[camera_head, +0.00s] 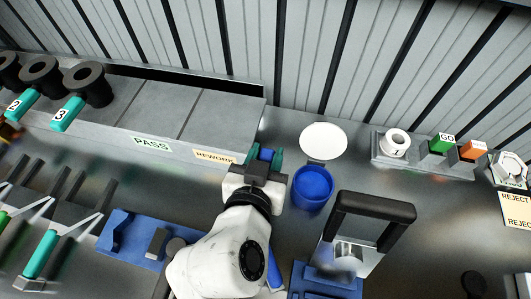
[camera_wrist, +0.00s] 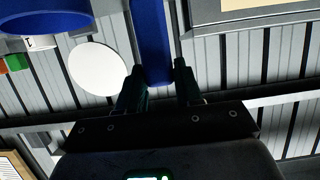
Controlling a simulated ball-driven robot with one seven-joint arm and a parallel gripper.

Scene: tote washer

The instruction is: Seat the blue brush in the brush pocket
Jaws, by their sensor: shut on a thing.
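My gripper (camera_head: 264,158) is shut on the blue brush, of which only a small blue part (camera_head: 266,154) shows between the fingers in the head view. In the wrist view a long blue bar, the brush (camera_wrist: 152,40), runs up from between the fingertips (camera_wrist: 160,80). The brush is in front of the grey block labelled REWORK, left of a round blue cup (camera_head: 312,188). I cannot tell which thing is the brush pocket. The cup's blue wall also shows at the top left of the wrist view (camera_wrist: 45,18).
A white disc (camera_head: 323,140) lies behind the cup. A black-handled holder (camera_head: 372,209) stands front right. A grey tray (camera_head: 424,163) with a white roll and green and orange blocks is at the right. A blue fixture (camera_head: 122,233) lies left of my arm. Bare table shows right of centre.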

